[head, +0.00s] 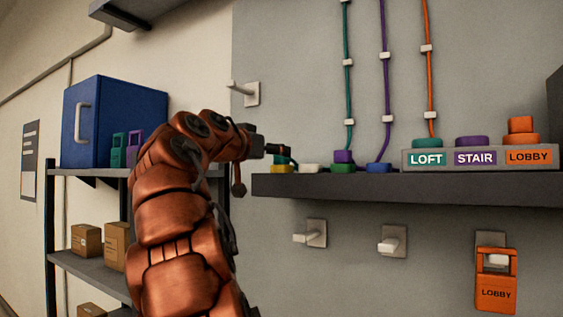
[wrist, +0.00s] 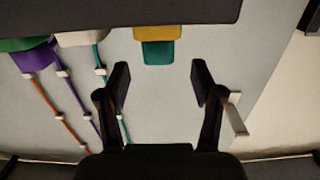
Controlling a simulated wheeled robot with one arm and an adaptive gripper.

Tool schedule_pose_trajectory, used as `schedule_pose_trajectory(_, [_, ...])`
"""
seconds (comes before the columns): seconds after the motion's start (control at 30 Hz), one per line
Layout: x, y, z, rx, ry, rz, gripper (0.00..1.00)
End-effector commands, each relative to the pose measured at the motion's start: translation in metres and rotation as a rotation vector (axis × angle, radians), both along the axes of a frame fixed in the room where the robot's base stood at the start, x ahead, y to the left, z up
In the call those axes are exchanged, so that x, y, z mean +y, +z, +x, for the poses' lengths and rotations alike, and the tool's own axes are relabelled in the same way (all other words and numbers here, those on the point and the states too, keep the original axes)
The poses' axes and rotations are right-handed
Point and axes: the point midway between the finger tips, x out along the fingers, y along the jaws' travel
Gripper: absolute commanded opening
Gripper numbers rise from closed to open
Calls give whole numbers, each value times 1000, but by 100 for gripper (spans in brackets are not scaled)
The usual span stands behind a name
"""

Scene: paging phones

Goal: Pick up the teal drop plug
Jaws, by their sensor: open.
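The teal drop plug (wrist: 158,53) sits on a yellow socket block (wrist: 158,33) in the wrist view, which appears upside down. In the head view the plug (head: 280,159) is mostly hidden behind my gripper, above the yellow block (head: 282,169) at the shelf's left end. My gripper (head: 284,151) is beside it at shelf height. In the wrist view my gripper's (wrist: 161,78) two dark fingers are spread wide, with nothing between them. The teal plug lies just beyond the fingertips, roughly centred in the gap, and appears apart from them.
The dark shelf (head: 400,187) also holds a white block (head: 312,168), a purple plug (head: 343,156) on a green block, and a blue block (head: 378,168). A labelled panel (head: 450,157) stands right. A wall hook (head: 246,92) is above my gripper. Cables run up the wall.

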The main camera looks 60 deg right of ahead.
Motion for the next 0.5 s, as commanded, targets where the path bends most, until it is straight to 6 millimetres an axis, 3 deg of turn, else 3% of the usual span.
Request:
schedule_pose_trajectory(0.33, [-40, -3, 0, 2, -3, 4, 67])
schedule_pose_trajectory(0.5, [-49, -5, 1, 1, -1, 2, 67])
